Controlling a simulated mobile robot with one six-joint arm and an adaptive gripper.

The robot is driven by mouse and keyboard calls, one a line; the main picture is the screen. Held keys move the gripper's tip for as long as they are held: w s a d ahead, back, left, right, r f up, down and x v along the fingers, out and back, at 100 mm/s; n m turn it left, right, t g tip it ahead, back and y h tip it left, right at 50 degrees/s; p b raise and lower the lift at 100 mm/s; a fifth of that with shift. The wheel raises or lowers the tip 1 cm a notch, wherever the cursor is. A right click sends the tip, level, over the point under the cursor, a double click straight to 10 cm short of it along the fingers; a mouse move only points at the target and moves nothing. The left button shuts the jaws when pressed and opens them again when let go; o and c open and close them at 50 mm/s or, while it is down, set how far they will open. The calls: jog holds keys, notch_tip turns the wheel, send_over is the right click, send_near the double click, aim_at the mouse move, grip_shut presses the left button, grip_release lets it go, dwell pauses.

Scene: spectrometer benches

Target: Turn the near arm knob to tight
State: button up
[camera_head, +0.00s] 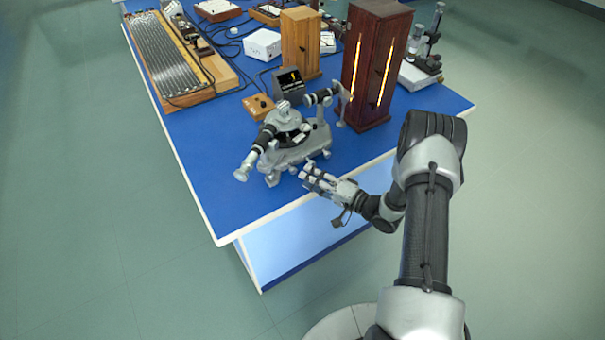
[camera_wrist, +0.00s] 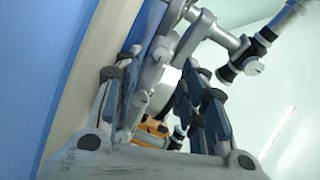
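The grey metal spectrometer (camera_head: 293,152) stands near the front edge of the blue bench. Its black telescope arm (camera_head: 262,138) reaches toward the lower left and ends in a silver eyepiece (camera_head: 243,173). My gripper (camera_head: 306,175) is just in front of its base, low over the bench edge. In the wrist view my gripper (camera_wrist: 165,100) has its fingers spread, with grey spectrometer parts (camera_wrist: 155,72) beyond and partly between them. A small silver round knob (camera_wrist: 255,66) shows at the right there. I cannot tell which knob is the near arm knob, or whether a finger touches anything.
A dark wooden lamp box (camera_head: 371,65) with glowing slits stands behind on the right. A small orange-brown box (camera_head: 258,106) and a dark display box (camera_head: 288,84) are behind the spectrometer. The blue bench top (camera_head: 210,165) is clear to the left.

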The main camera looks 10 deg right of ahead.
jog(key=shift+v, duration=1.5)
jog(key=shift+r, duration=0.1)
jog(key=w+r+h, duration=0.1)
jog(key=w+d+r+n+h, duration=0.1)
jog(key=w+r, duration=0.1)
jog(key=w+d+r+n+h, duration=0.1)
jog(key=w+r, duration=0.1)
jog(key=shift+w+g, duration=0.1)
jog(key=shift+g, duration=0.2)
jog(key=s+d+r+n+g+h, duration=0.15)
jog(key=r+h, duration=0.35)
jog(key=r, duration=0.5)
jog(key=s+d+r+n+h, duration=0.15)
jog(key=r+h, duration=0.25)
jog(key=r, duration=0.5)
jog(key=s+a+r+g+h, duration=0.1)
jog(key=s+a+r+g, duration=0.15)
jog(key=s, duration=0.55)
jog(key=s+a+r+g, duration=0.1)
jog(key=s+r, duration=0.3)
jog(key=s, duration=0.3)
jog(key=s+a+n+g+y, duration=0.1)
jog(key=s+a, duration=0.2)
jog(key=s, duration=0.6)
jog(key=s+a+n+g+y, duration=0.1)
jog(key=s+a, duration=0.3)
jog(key=s, duration=0.4)
jog(key=shift+s+a+f+g, duration=0.2)
jog(key=shift+s+g, duration=0.15)
jog(key=shift+g, duration=0.05)
